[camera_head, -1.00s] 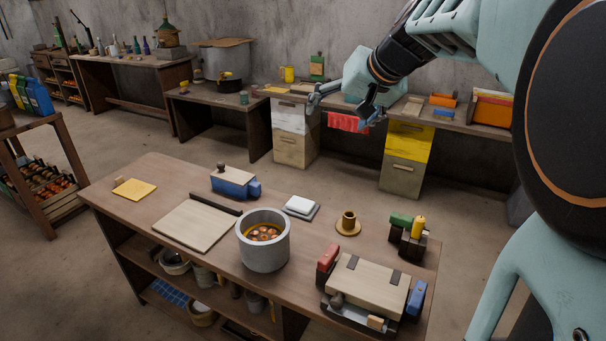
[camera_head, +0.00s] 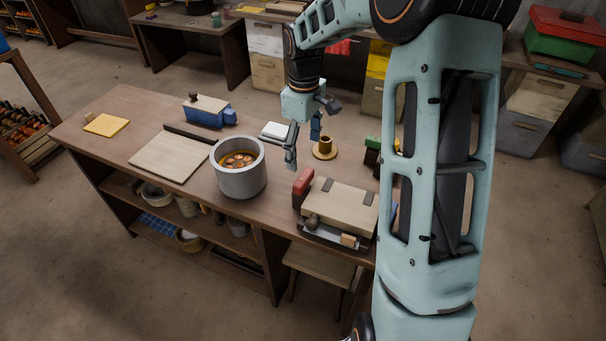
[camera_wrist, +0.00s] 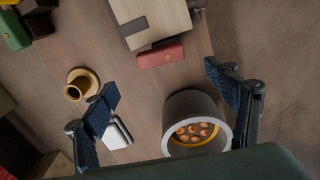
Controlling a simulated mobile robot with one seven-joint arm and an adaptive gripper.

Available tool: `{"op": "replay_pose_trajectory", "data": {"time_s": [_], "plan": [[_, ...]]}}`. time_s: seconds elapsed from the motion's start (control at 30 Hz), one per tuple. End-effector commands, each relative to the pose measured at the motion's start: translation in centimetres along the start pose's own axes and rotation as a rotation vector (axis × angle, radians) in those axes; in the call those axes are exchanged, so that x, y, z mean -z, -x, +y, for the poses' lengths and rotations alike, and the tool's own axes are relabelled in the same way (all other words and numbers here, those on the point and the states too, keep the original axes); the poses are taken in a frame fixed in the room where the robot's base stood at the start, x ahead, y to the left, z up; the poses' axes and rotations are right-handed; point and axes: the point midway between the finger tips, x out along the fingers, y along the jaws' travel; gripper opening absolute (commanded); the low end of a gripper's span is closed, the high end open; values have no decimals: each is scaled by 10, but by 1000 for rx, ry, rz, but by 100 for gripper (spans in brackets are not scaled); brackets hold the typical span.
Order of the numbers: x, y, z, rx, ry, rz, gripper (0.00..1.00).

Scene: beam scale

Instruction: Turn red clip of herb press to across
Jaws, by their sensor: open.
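The herb press (camera_head: 340,206) is a pale wooden board-like body with dark straps near the right end of the workbench. Its red clip (camera_head: 303,182) is on its left side. In the wrist view the red clip (camera_wrist: 161,55) lies along the edge of the press (camera_wrist: 150,20), ahead of my gripper. My gripper (camera_head: 304,143) is open and empty, above the bench behind and slightly left of the clip. In the wrist view its fingers (camera_wrist: 163,98) are spread wide, apart from the clip.
A grey pot (camera_head: 240,172) stands left of the press, close to one finger in the wrist view. A brown cup on a saucer (camera_head: 325,152) and a white block (camera_head: 275,130) are near my gripper. A cutting board (camera_head: 168,158) lies further left.

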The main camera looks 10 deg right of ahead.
Motion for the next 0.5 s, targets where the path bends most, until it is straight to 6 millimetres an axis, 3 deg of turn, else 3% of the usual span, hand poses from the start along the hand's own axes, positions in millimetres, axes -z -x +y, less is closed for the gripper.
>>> {"op": "replay_pose_trajectory", "data": {"time_s": [0.5], "plan": [[0,-86,-1,3,0,-2,79]]}}
